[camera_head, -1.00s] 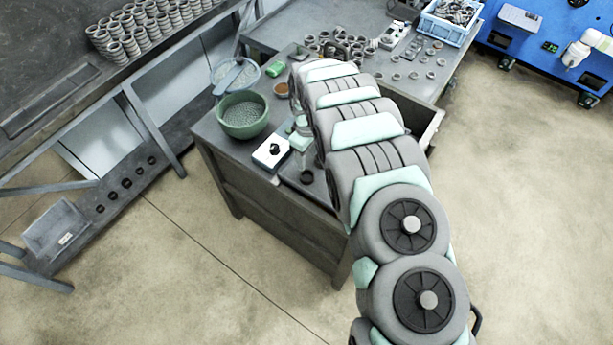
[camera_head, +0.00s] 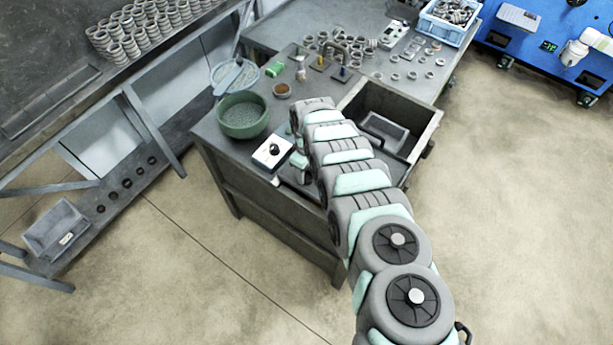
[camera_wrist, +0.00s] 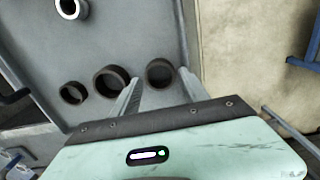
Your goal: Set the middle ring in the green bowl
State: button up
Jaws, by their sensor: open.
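Three dark rings lie in a row on the grey surface in the wrist view: a small left ring (camera_wrist: 73,93), the middle ring (camera_wrist: 112,81) and a right ring (camera_wrist: 160,73). My gripper (camera_wrist: 160,76) is open and empty. Its left finger overlaps the right edge of the middle ring in the picture, and the right ring shows between the fingers. I cannot tell the height of the fingers above the surface. My arm hides most of the rings there.
A white block with a black knob (camera_head: 273,150) sits between the bowl and my arm.

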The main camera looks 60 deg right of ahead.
jog(key=shift+f+b, duration=0.65)
jog(key=shift+f, duration=0.6)
grip_shut()
jog(key=shift+r, duration=0.1)
